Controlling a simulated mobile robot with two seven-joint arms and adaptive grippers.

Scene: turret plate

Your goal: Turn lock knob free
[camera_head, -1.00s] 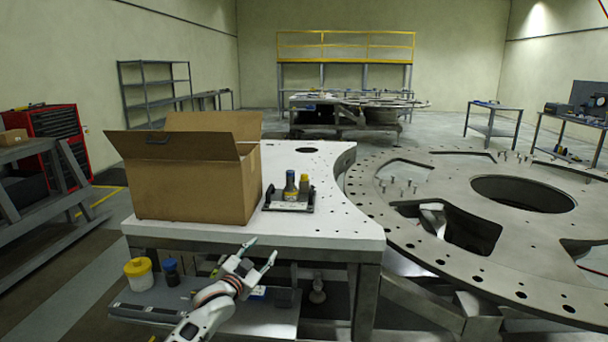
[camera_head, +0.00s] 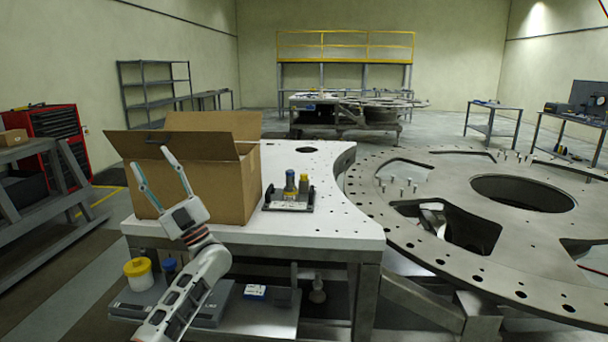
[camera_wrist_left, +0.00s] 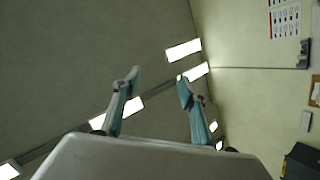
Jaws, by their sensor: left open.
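My left gripper (camera_head: 157,171) is open and empty, raised in front of the open cardboard box in the head view, its fingers pointing up. In the left wrist view its two fingers (camera_wrist_left: 158,90) stand apart against the ceiling and its lights. No lock knob can be made out for certain. A small round knob-like part (camera_head: 317,291) shows under the white table, too small to tell what it is. My right gripper is not in view.
A yellow-lidded jar (camera_head: 138,272) stands on the lower shelf. The large turret plate (camera_head: 420,230) lies to the right.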

